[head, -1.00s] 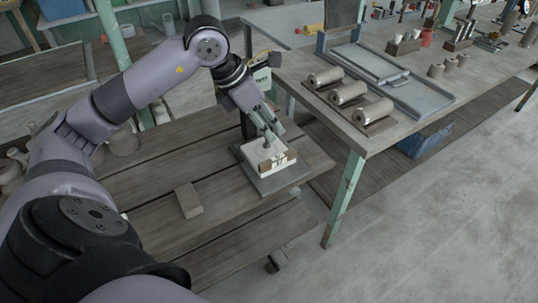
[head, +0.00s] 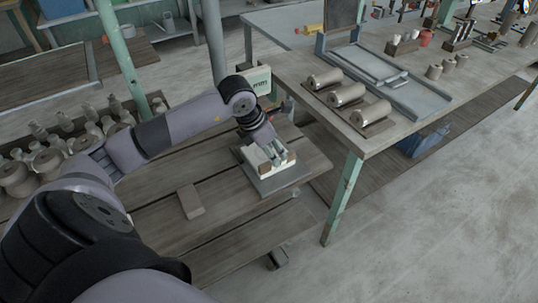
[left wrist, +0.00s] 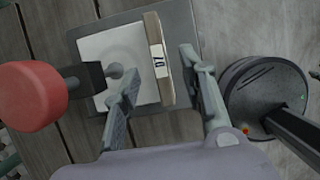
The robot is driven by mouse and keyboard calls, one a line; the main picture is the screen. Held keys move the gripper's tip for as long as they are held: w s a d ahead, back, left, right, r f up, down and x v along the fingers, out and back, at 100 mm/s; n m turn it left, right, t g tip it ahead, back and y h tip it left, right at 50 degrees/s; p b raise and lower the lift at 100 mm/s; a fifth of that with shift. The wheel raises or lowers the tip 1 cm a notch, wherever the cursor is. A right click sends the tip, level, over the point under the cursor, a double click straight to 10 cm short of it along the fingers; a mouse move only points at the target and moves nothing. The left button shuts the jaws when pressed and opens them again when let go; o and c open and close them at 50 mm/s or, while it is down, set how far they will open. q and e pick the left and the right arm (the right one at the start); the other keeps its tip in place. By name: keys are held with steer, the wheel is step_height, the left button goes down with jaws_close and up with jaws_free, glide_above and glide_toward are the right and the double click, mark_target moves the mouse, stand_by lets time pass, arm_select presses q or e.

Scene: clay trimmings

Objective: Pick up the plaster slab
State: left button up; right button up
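The plaster slab (head: 252,158) is a pale, squarish block on a grey board (head: 272,185) near the right end of the wooden table. The left wrist view shows the slab's white top (left wrist: 108,48) and a tan strip with a white number label (left wrist: 158,62) along its right side. My left gripper (head: 277,158) is over the slab, pointing down. In the left wrist view its fingers (left wrist: 160,72) are apart, with the tan strip seen between them. Whether the fingers touch the slab cannot be told. My right gripper is not in view.
A small tan block (head: 190,202) lies left on the wooden table (head: 235,225). Several clay pieces and bottles (head: 60,155) stand at the left. A workbench (head: 430,95) behind and right carries clay cylinders (head: 347,95). A red round object (left wrist: 32,97) shows in the wrist view.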

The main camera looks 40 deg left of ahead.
arm_select(q)
steer(key=p+x, duration=0.1)
steer(key=x, duration=0.3)
steer(key=shift+a+f, duration=0.1)
steer(key=shift+f, duration=0.2)
steer(key=shift+f+b, duration=0.2)
steer(key=shift+b, duration=0.2)
stand_by(0.4)
jaws_close()
stand_by(0.4)
